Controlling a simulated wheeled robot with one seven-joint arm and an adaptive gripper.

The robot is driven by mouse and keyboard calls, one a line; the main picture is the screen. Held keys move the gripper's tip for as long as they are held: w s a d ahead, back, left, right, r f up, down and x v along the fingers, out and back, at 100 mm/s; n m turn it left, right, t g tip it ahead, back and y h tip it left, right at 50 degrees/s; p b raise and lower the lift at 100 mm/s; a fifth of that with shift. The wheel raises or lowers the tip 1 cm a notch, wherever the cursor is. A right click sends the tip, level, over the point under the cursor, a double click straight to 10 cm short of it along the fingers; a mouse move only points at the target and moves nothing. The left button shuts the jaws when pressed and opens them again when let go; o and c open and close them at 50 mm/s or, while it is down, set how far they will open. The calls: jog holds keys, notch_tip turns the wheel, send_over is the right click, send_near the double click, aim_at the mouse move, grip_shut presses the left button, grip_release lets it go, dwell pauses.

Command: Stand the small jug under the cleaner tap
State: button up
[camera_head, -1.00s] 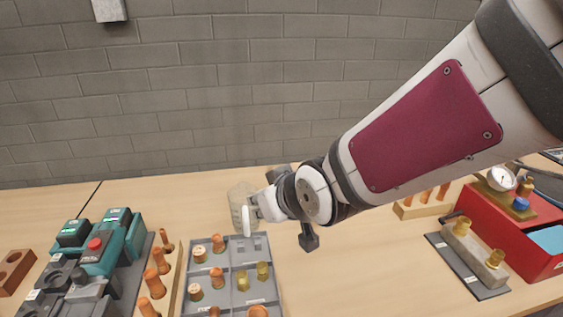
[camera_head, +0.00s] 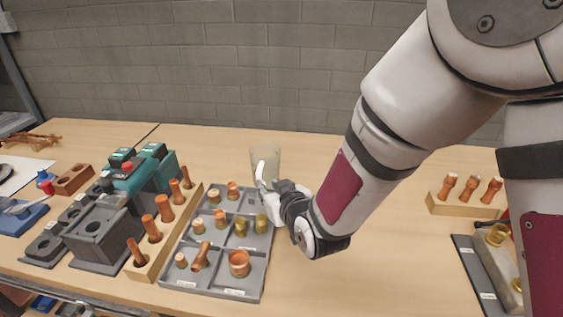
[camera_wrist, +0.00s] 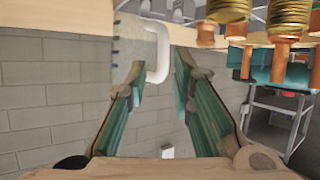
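The small jug (camera_head: 265,157) is clear and stands upright on the bench just behind the grey tray, partly hidden by my gripper. My gripper (camera_head: 272,182) is at its near side. In the wrist view, which looks upside down, the jug (camera_wrist: 132,50) is at the top left with its white handle (camera_wrist: 160,50) between my fingers. My gripper (camera_wrist: 160,72) has its fingers apart there, with a gap beside the handle; contact is not clear. I see no cleaner tap in these frames.
The grey compartment tray (camera_head: 258,268) holds copper and brass fittings. A wooden rack (camera_head: 160,262) with copper pieces and green-and-grey machines (camera_head: 150,170) stand left. Another wooden rack (camera_head: 465,205) is at right. The bench between the tray and right rack is mostly clear.

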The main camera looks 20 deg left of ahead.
aim_at(264, 172)
jog(key=x, duration=0.7)
jog(key=shift+s+a, duration=0.1)
jog(key=shift+a, duration=0.15)
grip_shut()
